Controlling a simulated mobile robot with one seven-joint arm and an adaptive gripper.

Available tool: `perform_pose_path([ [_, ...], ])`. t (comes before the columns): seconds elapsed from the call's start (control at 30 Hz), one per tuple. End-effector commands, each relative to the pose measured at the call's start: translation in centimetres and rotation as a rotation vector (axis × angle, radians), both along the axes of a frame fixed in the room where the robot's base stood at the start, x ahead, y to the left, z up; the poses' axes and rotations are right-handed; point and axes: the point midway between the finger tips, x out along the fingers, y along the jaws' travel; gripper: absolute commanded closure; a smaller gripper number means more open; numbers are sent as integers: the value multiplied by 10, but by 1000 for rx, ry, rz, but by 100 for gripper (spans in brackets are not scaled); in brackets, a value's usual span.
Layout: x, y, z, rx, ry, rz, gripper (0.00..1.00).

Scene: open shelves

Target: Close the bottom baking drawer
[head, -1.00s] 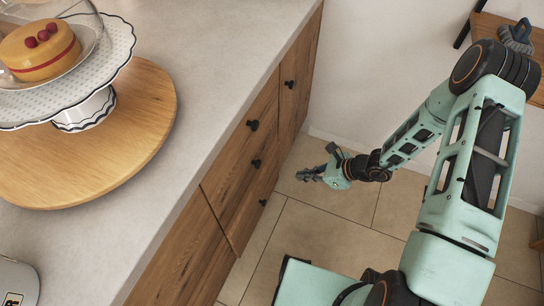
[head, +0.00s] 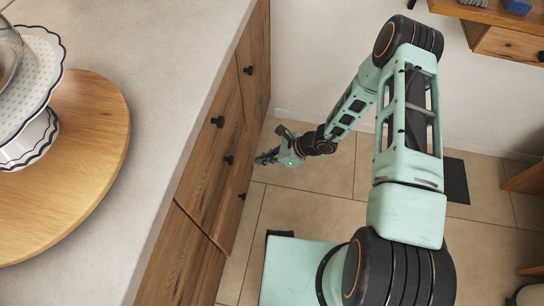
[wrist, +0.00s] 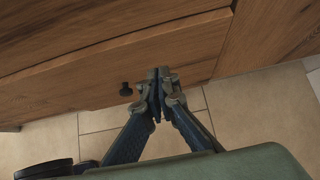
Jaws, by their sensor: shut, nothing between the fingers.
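The wooden drawer stack (head: 215,165) is on the left in the head view, with dark knobs one above another. The bottom drawer's knob (head: 242,195) is the lowest. In the wrist view the bottom drawer front (wrist: 85,92) spans the picture, with its dark knob (wrist: 126,90) left of my fingertips. It looks nearly flush; I cannot tell whether a small gap remains. My gripper (head: 262,158) is shut and empty, pointing at the drawer fronts. In the wrist view my gripper (wrist: 161,74) overlaps the bottom front, right of the knob; contact cannot be told.
The pale countertop (head: 150,120) overhangs the drawers and carries a round wooden board (head: 95,165) with a cake stand (head: 28,85). Tiled floor (head: 305,205) is clear beside the cabinet. A wooden desk (head: 505,40) stands at the upper right.

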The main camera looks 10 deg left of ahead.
Motion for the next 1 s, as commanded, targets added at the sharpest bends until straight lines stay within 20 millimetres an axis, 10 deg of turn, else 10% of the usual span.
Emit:
perform_pose_path([
  [1.0, 5, 66, -5, 2, -1, 1, 100],
])
